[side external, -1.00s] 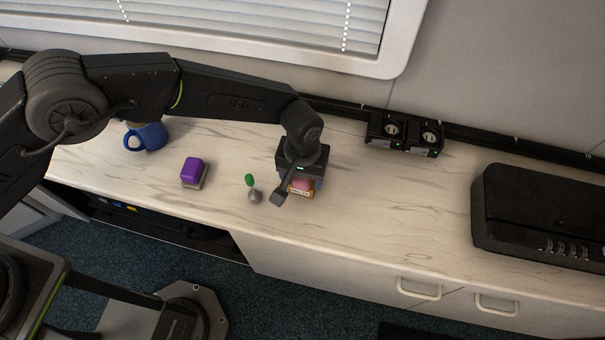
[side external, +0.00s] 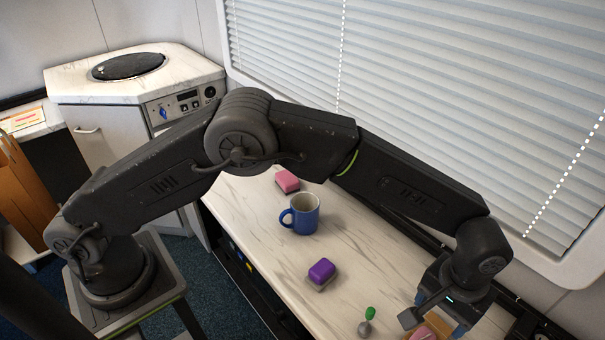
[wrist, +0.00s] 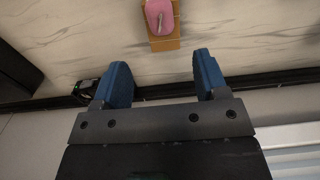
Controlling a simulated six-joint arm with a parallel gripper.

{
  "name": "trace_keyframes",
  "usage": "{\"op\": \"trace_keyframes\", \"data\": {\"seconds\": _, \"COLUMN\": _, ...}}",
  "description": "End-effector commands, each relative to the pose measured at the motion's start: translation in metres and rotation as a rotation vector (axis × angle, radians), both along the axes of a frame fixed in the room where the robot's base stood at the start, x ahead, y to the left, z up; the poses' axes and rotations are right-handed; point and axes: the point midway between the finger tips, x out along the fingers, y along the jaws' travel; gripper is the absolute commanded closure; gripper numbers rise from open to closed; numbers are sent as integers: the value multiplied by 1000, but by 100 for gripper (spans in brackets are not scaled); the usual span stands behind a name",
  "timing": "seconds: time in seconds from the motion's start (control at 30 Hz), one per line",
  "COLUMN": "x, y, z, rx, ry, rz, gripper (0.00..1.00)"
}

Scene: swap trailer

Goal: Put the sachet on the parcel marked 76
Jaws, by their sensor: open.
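A pink, rounded piece (wrist: 160,14), which may be the sachet, lies on a tan box-like parcel (wrist: 165,44) at the top of the wrist view. It has a small grey mark. In the side view the pink piece and the tan parcel (side external: 418,334) are partly hidden by my gripper and cut by the bottom edge. No number is readable on the parcel. My gripper (wrist: 162,60) is open, with its blue fingers apart and nothing between them. In the side view my gripper (side external: 450,308) is close above the parcel at lower right.
A purple block on a grey base (side external: 321,272), a blue mug (side external: 300,214) and a pink block (side external: 287,181) stand on the marbled counter. A green-topped grey object (side external: 367,322) stands left of my gripper. A window with blinds (side external: 430,90) is behind the counter.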

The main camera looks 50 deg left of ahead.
Motion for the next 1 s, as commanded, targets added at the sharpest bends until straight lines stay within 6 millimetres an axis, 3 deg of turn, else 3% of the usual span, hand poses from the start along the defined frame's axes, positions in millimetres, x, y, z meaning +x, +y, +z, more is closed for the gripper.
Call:
{"op": "trace_keyframes", "data": {"seconds": 0.17, "x": 11, "y": 28, "z": 40, "rx": -24, "ry": -31, "rz": 7, "gripper": 33}}
{"op": "trace_keyframes", "data": {"seconds": 0.3, "x": 16, "y": 82, "z": 101, "rx": -55, "ry": -85, "rz": 10, "gripper": 33}}
{"op": "trace_keyframes", "data": {"seconds": 0.47, "x": 3, "y": 152, "z": 161, "rx": -79, "ry": -156, "rz": 10, "gripper": 33}}
{"op": "trace_keyframes", "data": {"seconds": 0.7, "x": -51, "y": 247, "z": 218, "rx": -86, "ry": -274, "rz": 9, "gripper": 33}}
{"op": "trace_keyframes", "data": {"seconds": 0.83, "x": -91, "y": 289, "z": 231, "rx": -74, "ry": -339, "rz": 9, "gripper": 33}}
{"op": "trace_keyframes", "data": {"seconds": 1.0, "x": -143, "y": 330, "z": 229, "rx": -45, "ry": -420, "rz": 7, "gripper": 33}}
